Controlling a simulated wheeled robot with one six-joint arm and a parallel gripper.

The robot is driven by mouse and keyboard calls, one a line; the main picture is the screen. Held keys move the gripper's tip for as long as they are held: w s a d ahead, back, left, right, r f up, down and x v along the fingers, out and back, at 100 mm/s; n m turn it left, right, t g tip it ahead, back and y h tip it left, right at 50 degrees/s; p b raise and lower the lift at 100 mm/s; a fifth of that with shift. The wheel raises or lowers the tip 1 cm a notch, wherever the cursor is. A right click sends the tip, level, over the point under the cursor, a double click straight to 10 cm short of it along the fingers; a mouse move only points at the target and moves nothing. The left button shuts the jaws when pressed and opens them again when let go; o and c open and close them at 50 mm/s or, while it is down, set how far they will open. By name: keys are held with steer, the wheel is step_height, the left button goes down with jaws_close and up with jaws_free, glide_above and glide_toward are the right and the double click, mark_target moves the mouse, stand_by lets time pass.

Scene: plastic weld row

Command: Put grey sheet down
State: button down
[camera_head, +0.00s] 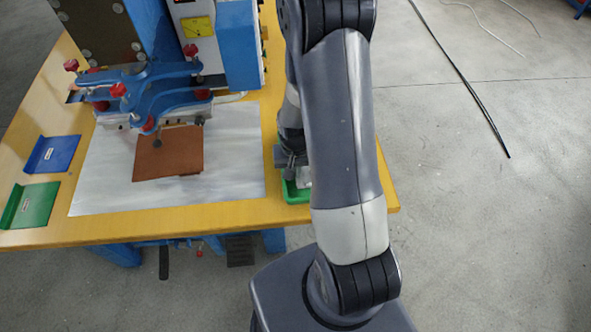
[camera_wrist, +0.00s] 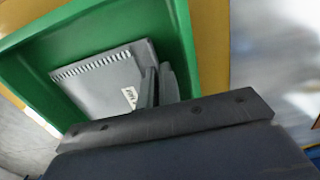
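In the wrist view a flat grey sheet (camera_wrist: 98,82) with a row of notches along one edge and a small white label lies in or just over a green tray (camera_wrist: 178,22). My gripper (camera_wrist: 157,72) has its two fingers close together at the sheet's right edge, inside the tray's outline. Whether they pinch that edge or only stand beside it is not clear. In the head view my arm hides most of the green tray (camera_head: 291,196), at the table's right edge. A pale piece of the sheet (camera_head: 304,178) shows there.
A blue welding machine (camera_head: 237,45) stands on the yellow table (camera_head: 235,215). A brown square (camera_head: 170,155) lies on the pale plate (camera_head: 105,190) under its clamp. Blue (camera_head: 52,154) and green (camera_head: 32,205) holders lie at left. The floor at right is open, with a black cable (camera_head: 465,82).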

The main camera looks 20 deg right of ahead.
steer(key=shift+f, duration=0.2)
steer(key=shift+f, duration=0.2)
steer(key=c, duration=1.6)
jaws_free()
steer(key=shift+r, duration=0.1)
steer(key=shift+c, duration=0.2)
steer(key=shift+r, duration=0.1)
step_height(320, 180, up, 12)
